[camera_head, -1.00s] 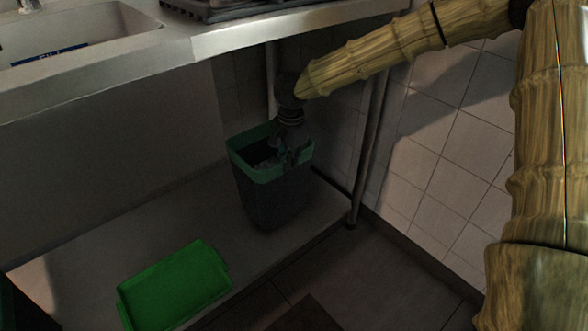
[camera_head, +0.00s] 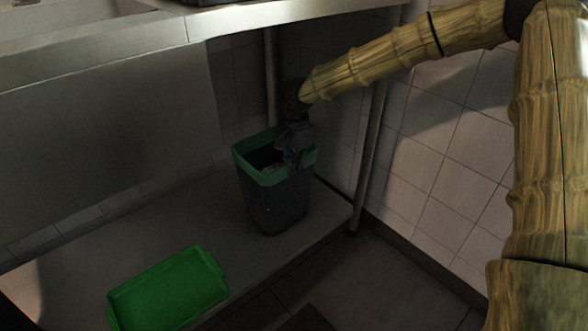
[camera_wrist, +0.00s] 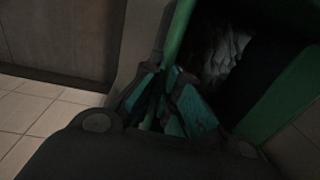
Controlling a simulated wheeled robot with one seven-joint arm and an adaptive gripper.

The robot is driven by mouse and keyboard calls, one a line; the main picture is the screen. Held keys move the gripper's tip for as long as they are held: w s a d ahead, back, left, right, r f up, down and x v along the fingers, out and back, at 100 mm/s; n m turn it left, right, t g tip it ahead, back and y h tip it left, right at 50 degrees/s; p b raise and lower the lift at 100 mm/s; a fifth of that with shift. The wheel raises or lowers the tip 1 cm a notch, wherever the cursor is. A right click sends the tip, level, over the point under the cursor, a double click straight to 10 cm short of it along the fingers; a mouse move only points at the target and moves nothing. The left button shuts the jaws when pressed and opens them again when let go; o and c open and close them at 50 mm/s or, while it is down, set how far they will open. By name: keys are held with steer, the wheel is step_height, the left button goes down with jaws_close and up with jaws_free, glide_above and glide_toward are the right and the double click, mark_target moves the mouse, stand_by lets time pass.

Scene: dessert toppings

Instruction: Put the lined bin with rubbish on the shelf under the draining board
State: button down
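The lined bin (camera_head: 275,205) is dark grey with a green band around its top. It stands upright at the back right of the low shelf (camera_head: 180,225), under the metal counter. I cannot tell whether its base bears fully on the shelf. Dark and pale rubbish (camera_wrist: 222,55) shows inside it in the wrist view. My gripper (camera_head: 293,160) reaches down over the bin's right side. In the wrist view, my gripper's teal-padded fingertips (camera_wrist: 163,74) converge on the green rim (camera_wrist: 181,28) and look shut on it. Shadow hides the exact contact.
A green tray (camera_head: 170,290) lies on the shelf, front left of the bin, with bare shelf between. A metal leg (camera_head: 369,155) stands right of the bin, below my arm. The counter edge (camera_head: 270,20) is above; a tiled wall (camera_head: 440,150) is at right.

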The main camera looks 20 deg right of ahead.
steer(key=shift+r, duration=0.1)
steer(key=c, duration=1.6)
jaws_free()
steer(key=shift+c, duration=0.2)
step_height(320, 180, up, 7)
steer(key=p, duration=0.5)
steer(key=shift+s+r, duration=0.2)
steer(key=shift+s, duration=0.05)
steer(key=shift+d, duration=0.1)
